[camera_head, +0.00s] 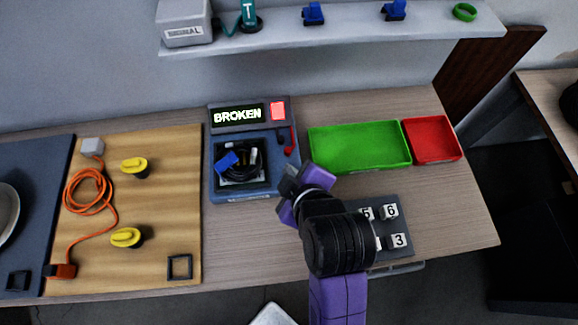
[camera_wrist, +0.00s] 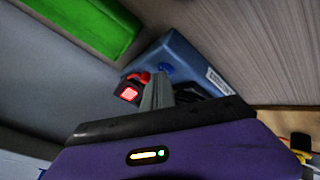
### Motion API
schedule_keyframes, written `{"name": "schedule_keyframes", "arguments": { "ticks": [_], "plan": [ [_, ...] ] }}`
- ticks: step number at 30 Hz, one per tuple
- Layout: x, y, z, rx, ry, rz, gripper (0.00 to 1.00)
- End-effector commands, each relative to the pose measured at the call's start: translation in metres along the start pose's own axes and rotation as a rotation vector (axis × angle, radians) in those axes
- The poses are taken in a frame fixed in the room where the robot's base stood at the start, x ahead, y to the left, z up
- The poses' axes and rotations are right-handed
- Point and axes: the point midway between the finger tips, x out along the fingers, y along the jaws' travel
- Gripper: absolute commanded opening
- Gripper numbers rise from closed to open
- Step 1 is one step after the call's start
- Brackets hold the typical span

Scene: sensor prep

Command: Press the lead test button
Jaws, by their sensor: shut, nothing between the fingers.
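The blue-grey lead tester (camera_head: 240,195) stands on the bench, left of my gripper. Its display (camera_head: 236,115) reads BROKEN, and a red square (camera_head: 278,111) glows beside it. A red part (camera_head: 292,141) sits on its right side; I cannot tell whether this is the test button. A dark coiled lead with a blue plug (camera_head: 227,161) lies in its recess. My gripper (camera_head: 288,184) is shut and empty, near the tester's lower right corner. In the wrist view the shut fingers (camera_wrist: 157,92) hide part of the tester (camera_wrist: 180,60); the red square (camera_wrist: 128,94) shows left of them.
A green tray (camera_head: 360,147) and a red tray (camera_head: 432,140) stand right of the tester. Numbered blocks (camera_head: 390,212) sit on a dark plate behind my arm. A wooden board (camera_head: 160,215) with an orange cable lies to the left. A shelf (camera_head: 340,30) hangs above.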

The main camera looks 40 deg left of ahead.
Motion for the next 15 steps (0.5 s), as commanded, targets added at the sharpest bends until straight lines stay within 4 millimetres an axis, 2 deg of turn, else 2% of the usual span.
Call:
{"name": "schedule_keyframes", "arguments": {
  "ticks": [15],
  "plan": [
    [-0.0067, 0.0048, -0.0041, 0.001, -0.002, -0.001, 0.00]
  ]
}}
